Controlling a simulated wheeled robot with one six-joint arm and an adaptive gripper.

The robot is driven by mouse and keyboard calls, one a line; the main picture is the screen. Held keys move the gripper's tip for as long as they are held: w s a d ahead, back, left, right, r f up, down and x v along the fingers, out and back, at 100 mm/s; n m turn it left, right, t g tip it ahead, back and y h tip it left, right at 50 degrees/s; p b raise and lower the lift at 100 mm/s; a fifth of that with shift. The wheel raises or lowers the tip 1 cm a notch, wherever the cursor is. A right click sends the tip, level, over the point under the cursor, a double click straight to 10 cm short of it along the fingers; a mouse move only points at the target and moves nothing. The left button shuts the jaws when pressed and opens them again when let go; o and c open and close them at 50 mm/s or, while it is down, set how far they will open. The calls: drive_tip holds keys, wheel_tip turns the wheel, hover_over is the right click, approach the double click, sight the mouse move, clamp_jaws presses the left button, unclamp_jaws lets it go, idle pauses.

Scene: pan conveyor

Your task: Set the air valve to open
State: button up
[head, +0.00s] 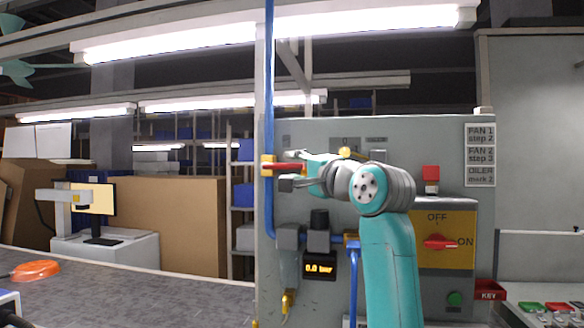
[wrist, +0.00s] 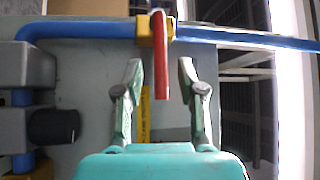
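The air valve has a yellow body (head: 267,166) on a vertical blue pipe (head: 270,80) and a red lever (head: 287,166). The lever points sideways, across the pipe. In the wrist view the red lever (wrist: 162,75) also stands at right angles to the blue pipe (wrist: 90,28). My gripper (head: 289,170) is at the lever, with one finger above it and one below. In the wrist view my gripper (wrist: 159,64) is open, with the lever between its fingers and a gap on each side.
A display (head: 319,268) below reads 0.0 bar. The grey panel (head: 400,140) also carries a red OFF/ON switch (head: 440,242), a red button (head: 430,173) and a green button (head: 454,298). A dark knob (head: 319,218) sits below my gripper. A conveyor (head: 130,295) runs at the left.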

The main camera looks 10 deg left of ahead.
drive_tip(key=shift+w+a+r, duration=0.15)
drive_tip(key=shift+w+a, duration=0.3)
clamp_jaws()
